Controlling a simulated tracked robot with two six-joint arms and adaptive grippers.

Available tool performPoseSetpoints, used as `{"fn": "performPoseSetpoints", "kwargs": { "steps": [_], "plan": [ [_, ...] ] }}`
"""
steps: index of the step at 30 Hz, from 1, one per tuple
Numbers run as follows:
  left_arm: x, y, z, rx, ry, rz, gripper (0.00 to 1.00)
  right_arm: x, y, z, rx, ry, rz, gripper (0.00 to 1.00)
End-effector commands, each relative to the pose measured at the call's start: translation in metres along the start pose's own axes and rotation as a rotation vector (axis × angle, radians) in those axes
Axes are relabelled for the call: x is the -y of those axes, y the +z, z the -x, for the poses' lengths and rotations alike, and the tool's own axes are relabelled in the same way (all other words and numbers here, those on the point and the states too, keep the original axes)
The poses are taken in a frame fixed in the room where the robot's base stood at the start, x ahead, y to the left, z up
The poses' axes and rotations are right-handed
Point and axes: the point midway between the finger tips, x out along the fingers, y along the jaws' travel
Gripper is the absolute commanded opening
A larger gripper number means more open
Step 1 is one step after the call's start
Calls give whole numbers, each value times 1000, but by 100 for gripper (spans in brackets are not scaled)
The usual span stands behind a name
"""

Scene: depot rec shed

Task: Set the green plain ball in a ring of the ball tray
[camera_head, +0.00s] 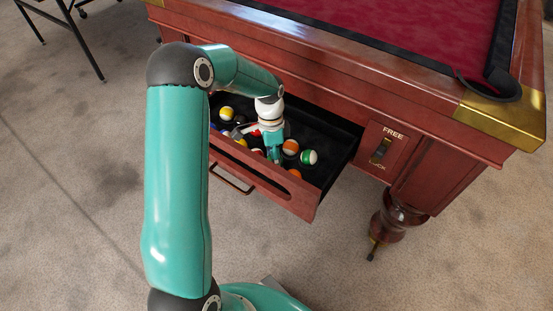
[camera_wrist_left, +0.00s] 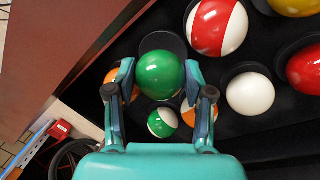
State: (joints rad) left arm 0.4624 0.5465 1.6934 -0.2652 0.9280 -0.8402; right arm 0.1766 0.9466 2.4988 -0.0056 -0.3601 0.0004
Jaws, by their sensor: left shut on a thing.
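The green plain ball (camera_wrist_left: 160,80) is between the two fingers of my left gripper (camera_wrist_left: 159,68) in the left wrist view. The fingers are shut on its sides. A dark ring of the black ball tray (camera_wrist_left: 215,68) shows just behind the ball's upper edge. I cannot tell whether the ball touches the ring. In the head view my left gripper (camera_head: 275,154) reaches down into the open drawer, and the held ball is hidden there. My right gripper is in neither view.
A red-striped ball (camera_wrist_left: 217,27) and a white ball (camera_wrist_left: 250,93) sit close to the right of the held ball. A smaller-looking green-striped ball (camera_wrist_left: 162,122) lies below it. The wooden drawer front (camera_head: 300,199) and pool table (camera_head: 330,60) bound the space.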

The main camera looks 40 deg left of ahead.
Motion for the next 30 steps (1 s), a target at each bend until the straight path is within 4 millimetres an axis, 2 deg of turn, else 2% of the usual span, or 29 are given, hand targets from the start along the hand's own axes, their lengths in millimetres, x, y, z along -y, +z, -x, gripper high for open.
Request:
{"fn": "performPoseSetpoints", "kwargs": {
  "steps": [30],
  "plan": [
    [3,0,-16,0,0,0,0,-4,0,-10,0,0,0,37]
  ]
}}
